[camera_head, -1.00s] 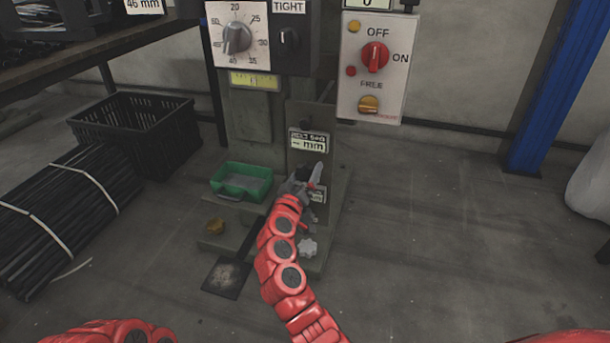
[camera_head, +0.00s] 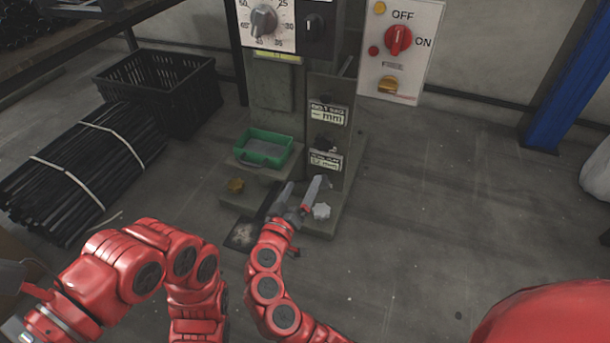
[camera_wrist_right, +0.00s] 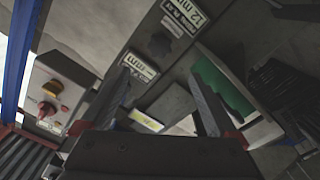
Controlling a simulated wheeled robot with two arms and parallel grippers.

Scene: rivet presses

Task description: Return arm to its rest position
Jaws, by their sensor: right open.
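My right gripper (camera_head: 303,188) is in front of the machine's lower column in the head view, with its two fingers spread. It also shows in the right wrist view (camera_wrist_right: 160,78), its dark fingers wide apart with nothing held between them. Labels marked in mm show beyond them. My left arm (camera_head: 150,265) is bent at the lower left of the head view. Grey parts at its end reach the left edge; its fingers cannot be made out.
The press (camera_head: 333,85) carries a dial and a green tray (camera_head: 264,147). A switch panel (camera_head: 402,50) is on its right. A black crate (camera_head: 160,85) and bundled rods (camera_head: 80,165) lie left. A blue post (camera_head: 575,75) stands right. Floor is open between.

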